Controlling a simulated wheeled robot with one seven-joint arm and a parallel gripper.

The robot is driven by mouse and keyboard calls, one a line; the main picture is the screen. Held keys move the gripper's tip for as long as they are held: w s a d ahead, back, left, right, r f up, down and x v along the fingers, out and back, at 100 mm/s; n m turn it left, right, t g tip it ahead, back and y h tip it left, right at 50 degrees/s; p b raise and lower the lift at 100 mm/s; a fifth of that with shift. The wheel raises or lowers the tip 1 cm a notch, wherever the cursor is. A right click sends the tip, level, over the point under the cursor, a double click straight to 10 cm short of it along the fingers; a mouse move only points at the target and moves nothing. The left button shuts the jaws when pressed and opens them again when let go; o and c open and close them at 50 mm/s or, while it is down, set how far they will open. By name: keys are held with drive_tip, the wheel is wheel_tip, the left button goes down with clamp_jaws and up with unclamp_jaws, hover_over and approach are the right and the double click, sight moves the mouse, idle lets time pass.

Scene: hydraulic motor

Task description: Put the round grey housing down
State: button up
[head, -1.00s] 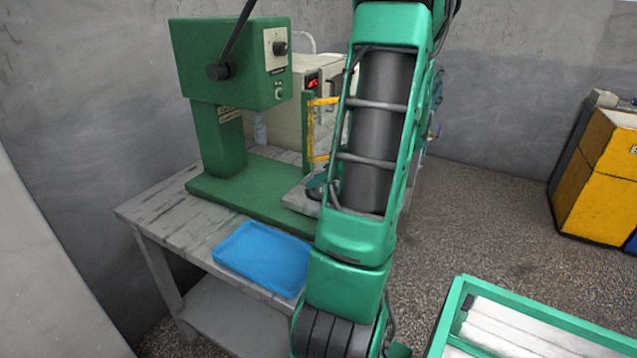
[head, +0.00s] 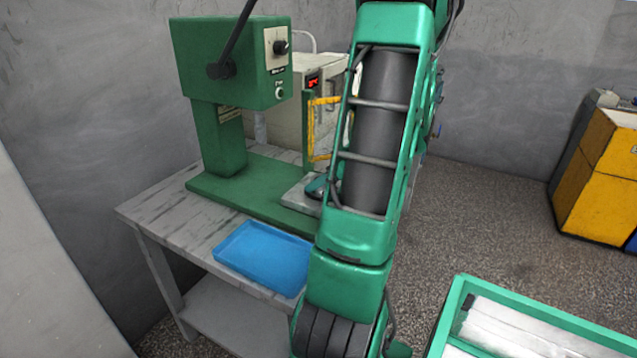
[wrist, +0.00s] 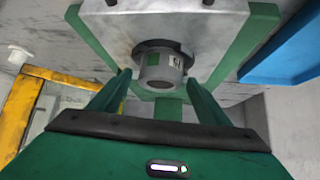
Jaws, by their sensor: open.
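The round grey housing (wrist: 161,68) shows in the wrist view, with a dark flange and a small green-and-white label. It sits on a light grey metal plate (wrist: 205,25) on the press's green base. My gripper (wrist: 158,80) is open, its two green fingers apart on either side of the housing. A gap shows between each finger and the housing in this view. In the head view the plate (head: 299,204) is partly behind my arm, and the housing cannot be made out clearly there.
The green press (head: 228,75) stands on the workbench (head: 160,214), with a blue tray (head: 262,258) in front. A yellow guard frame (head: 311,130) is close beside the plate. A beige box with a red display (head: 312,82) stands behind. A green-framed cart (head: 530,318) is at lower right.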

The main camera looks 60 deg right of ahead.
drive_tip(key=d+v, duration=0.1)
drive_tip(key=v, duration=1)
drive_tip(key=w+a+f+m+g+y, duration=0.1)
drive_tip(key=w+a+g, duration=0.1)
drive_tip(key=a, duration=0.6)
drive_tip(key=w+a+f+g+y, duration=0.1)
drive_tip(key=w+a+g, duration=0.15)
drive_tip(key=a, duration=0.65)
drive_tip(key=s+a+m+g, duration=0.4)
drive_tip(key=s+a, duration=0.5)
drive_tip(key=a, duration=0.3)
drive_tip(key=shift+s+a+r+g+h, duration=0.2)
drive_tip(key=shift+a+r+g+h, duration=0.1)
drive_tip(key=shift+r+g+h, duration=0.1)
